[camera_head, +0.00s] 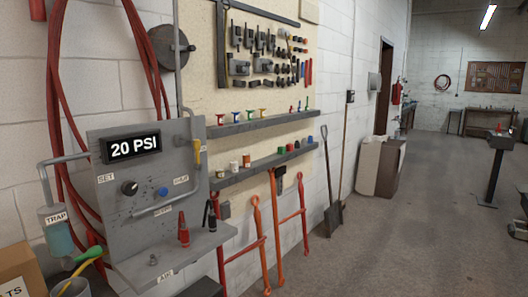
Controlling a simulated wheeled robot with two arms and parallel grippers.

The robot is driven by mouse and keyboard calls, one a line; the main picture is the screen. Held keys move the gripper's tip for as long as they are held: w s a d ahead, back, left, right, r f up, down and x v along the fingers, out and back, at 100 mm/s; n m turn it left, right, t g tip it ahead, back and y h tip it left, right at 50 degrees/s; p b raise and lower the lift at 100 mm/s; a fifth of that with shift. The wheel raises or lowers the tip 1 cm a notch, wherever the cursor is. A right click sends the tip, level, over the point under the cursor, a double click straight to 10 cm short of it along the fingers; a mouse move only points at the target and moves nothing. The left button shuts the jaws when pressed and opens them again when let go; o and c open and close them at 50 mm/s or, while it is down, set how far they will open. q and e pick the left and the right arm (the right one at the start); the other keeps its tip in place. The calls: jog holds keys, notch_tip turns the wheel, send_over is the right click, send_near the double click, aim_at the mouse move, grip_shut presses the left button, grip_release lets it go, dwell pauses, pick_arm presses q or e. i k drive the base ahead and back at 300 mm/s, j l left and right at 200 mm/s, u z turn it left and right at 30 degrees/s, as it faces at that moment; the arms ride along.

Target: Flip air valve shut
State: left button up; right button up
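A grey air panel (115,195) stands at the left against the wall. A yellow lever (197,151), which looks like the air valve handle, hangs about upright at the panel's upper right, beside a small label too small to read surely. A display (133,147) on the panel reads 20 PSI. Below it are a black knob (129,188) and a blue button (163,191). A bent grey pipe (165,206) runs across the panel's face below the lever. I cannot make out either of my grippers in this view.
A red nozzle (183,230) and a black one (212,217) stand at the panel's lower shelf. A trap bottle (57,233) hangs at its left. Red hoses (66,110) hang behind. Orange-red bars (262,240) lean right of it. The floor (400,240) right is mostly clear.

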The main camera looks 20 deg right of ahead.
aim_at(197, 144)
jog(key=z, duration=0.2)
jog(key=i+l+u, duration=0.15)
jog(key=l, duration=0.65)
jog(key=l+u, duration=0.15)
jog(key=l, duration=0.6)
jog(key=i+l+u, duration=0.1)
jog(key=i+l, duration=0.3)
jog(key=l, duration=0.25)
jog(key=i+l+u, duration=0.15)
jog(key=i+l, duration=0.2)
jog(key=l, duration=0.3)
jog(key=i+l+u, duration=0.15)
jog(key=l, duration=0.2)
jog(key=i+l, duration=0.2)
jog(key=l, duration=0.15)
jog(key=u, duration=0.05)
